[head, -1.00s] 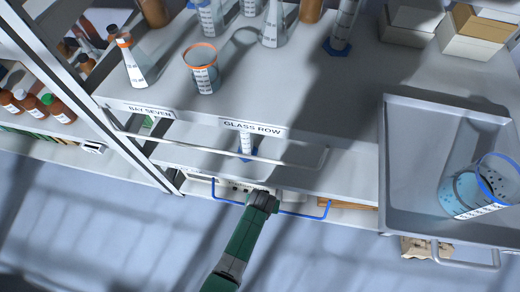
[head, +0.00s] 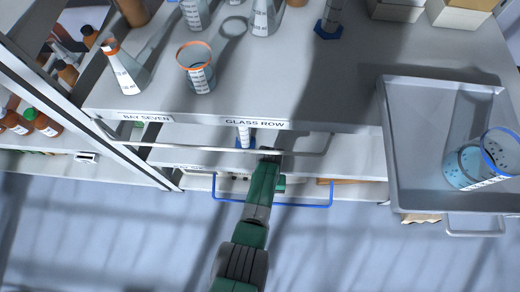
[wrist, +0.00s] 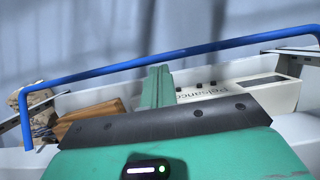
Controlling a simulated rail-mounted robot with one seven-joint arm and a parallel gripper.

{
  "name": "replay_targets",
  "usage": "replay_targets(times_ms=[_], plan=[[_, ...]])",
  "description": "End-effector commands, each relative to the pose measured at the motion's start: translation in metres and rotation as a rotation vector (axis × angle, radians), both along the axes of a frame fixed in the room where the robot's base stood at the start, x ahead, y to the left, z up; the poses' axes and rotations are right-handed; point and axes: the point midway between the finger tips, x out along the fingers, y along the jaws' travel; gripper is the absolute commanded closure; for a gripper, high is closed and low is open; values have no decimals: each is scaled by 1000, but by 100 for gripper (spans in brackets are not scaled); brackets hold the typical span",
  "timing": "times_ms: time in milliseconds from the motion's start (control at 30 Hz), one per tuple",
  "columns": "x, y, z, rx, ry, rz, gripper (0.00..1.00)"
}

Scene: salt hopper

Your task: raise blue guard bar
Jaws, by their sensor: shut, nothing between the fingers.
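The blue guard bar (head: 290,204) is a thin U-shaped rail on the low front of the bench, under the glass row shelf. My gripper (head: 270,154) reaches over the bar's middle, and its tip lies beyond the bar, at the shelf front. My arm hides part of the bar. In the wrist view the bar (wrist: 215,47) slants across the top, higher at right, with its left end bent down. The green gripper fingers (wrist: 157,86) are together and empty, just below the bar. I cannot tell whether they touch it.
A grey rail (head: 200,148) runs along the shelf front above the bar. A white instrument (wrist: 275,92) and a wooden block (wrist: 90,118) lie behind the bar. A grey tray (head: 395,150) holding a blue beaker (head: 465,168) stands at right.

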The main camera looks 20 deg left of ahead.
Motion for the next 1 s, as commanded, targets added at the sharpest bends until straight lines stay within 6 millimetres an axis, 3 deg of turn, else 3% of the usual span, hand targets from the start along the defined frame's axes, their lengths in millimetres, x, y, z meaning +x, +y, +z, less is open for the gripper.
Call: replay_targets(times_ms=[400,1000], plan=[[-2,-7,19,0,4,-16,100],[-1,-7,19,0,2,-15,100]])
